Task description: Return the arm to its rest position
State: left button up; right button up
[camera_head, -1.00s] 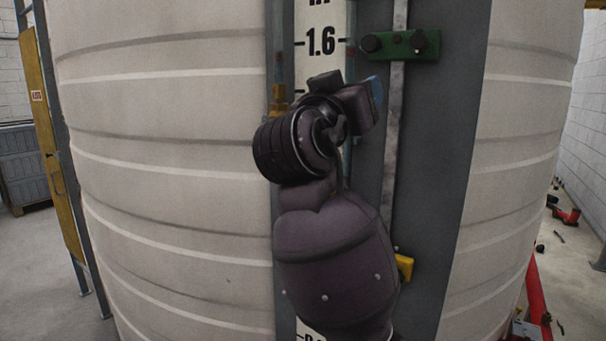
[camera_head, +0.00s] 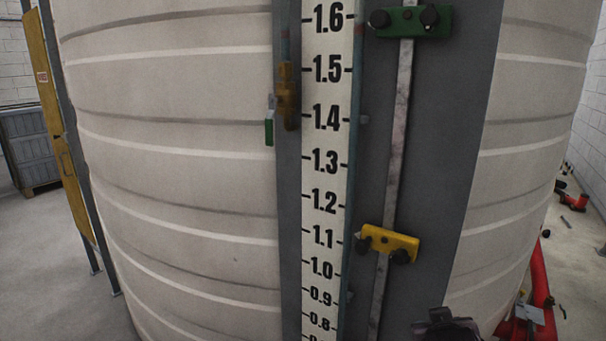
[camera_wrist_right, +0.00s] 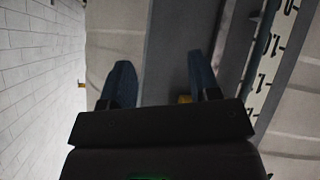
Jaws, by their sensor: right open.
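My right arm shows only as a dark piece at the bottom edge of the head view, right of the gauge scale; its gripper cannot be made out there. In the right wrist view my right gripper (camera_wrist_right: 160,85) is open, its two blue fingers apart with nothing between them. The grey tank panel lies beyond the fingers. My left gripper is not in view.
The pale ribbed tank (camera_head: 180,180) fills the middle. It carries a level scale (camera_head: 324,160), a brass valve with green handle (camera_head: 286,97), a green clamp (camera_head: 411,20) and a yellow clamp (camera_head: 388,243). Red pipes (camera_head: 541,290) stand at lower right.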

jog(key=s+d+f+g+y, duration=0.25)
jog(key=s+f, duration=0.45)
jog(key=s, duration=0.5)
jog(key=s+d+f+g+y, duration=0.1)
jog(key=s+f+g, duration=0.45)
jog(key=s, duration=0.75)
jog(key=w+f+n+t, duration=0.1)
jog(key=w+f+t, duration=0.7)
jog(key=f, duration=0.4)
jog(key=shift+n+t+y, duration=0.3)
jog(key=shift+t+y, duration=0.05)
jog(key=shift+t, duration=0.55)
jog(key=shift+w, duration=0.1)
